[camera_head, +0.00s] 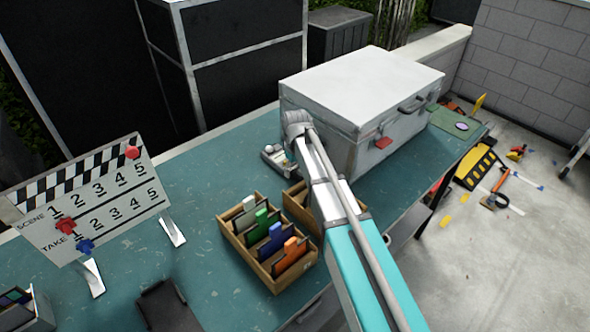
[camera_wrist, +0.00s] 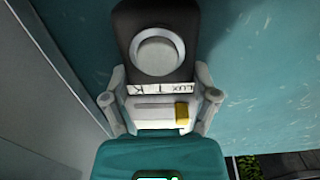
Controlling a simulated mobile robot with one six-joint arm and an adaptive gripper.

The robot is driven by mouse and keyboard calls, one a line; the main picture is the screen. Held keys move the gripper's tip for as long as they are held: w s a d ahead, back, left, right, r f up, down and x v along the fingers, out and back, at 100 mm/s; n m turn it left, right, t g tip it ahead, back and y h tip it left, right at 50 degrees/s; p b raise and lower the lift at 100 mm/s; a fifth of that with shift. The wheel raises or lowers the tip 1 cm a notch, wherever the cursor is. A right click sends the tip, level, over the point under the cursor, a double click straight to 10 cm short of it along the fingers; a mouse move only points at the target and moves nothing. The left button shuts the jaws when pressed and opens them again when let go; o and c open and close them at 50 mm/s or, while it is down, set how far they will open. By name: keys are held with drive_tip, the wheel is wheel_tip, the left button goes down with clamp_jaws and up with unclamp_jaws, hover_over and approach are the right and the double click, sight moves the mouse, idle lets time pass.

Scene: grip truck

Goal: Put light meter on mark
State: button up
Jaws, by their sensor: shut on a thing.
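In the wrist view my gripper (camera_wrist: 160,100) is shut on the light meter (camera_wrist: 150,22), a dark body with a pale round dome and a white lettered label. Its fingers lie on either side of it, over the teal table top. Whether the meter touches the table I cannot tell. A green mat (camera_head: 440,122) with a pale purple oval (camera_head: 461,126) lies at the table's right end; whether this is the mark I cannot tell.
A large grey case (camera_head: 330,92) stands on the table (camera_head: 185,262) beside my arm. Its grey side also fills the left of the wrist view. Wooden trays (camera_head: 292,292) with coloured cards stand nearer. A clapperboard (camera_head: 92,205) stands left. Bare table lies between clapperboard and trays.

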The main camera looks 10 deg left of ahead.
drive_tip(key=shift+f, duration=0.1)
drive_tip(key=o, duration=1.2)
drive_tip(key=shift+r, duration=0.2)
wheel_tip(320, 180, up, 12)
drive_tip(key=p, duration=1.2)
